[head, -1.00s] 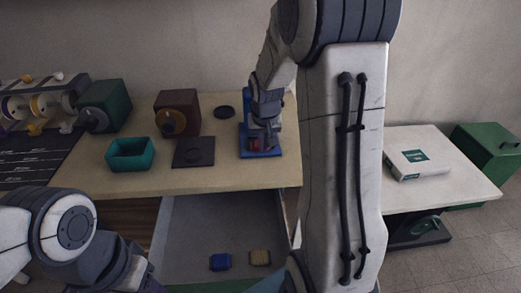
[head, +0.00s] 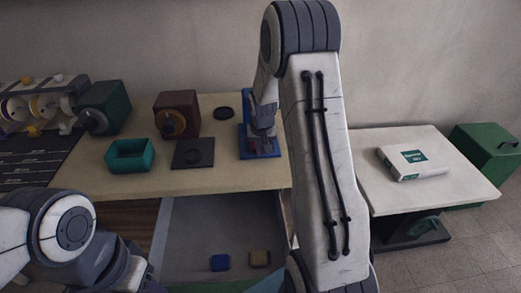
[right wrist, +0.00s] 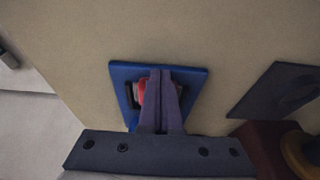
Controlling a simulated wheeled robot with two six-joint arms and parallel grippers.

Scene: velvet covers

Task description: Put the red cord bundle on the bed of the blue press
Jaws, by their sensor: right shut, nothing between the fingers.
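The blue press (head: 244,142) stands on the tan table; its blue bed also shows in the right wrist view (right wrist: 192,88). The red cord bundle (right wrist: 147,90) appears over the bed in the right wrist view, mostly hidden behind my fingers. My right gripper (right wrist: 160,82) is shut with nothing between its fingers. Its tips point down at the bed, in front of the bundle in that view; I cannot tell whether they touch it. In the head view the right gripper (head: 265,145) is over the press. My left arm shows at lower left, its fingertips out of view.
A teal open box (head: 130,168), a dark square plate (head: 193,153) and a maroon box with a knob (head: 176,112) stand left of the press. An open drawer below holds a blue bundle (head: 220,263) and a tan one (head: 260,258). A white side table (head: 440,196) is at right.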

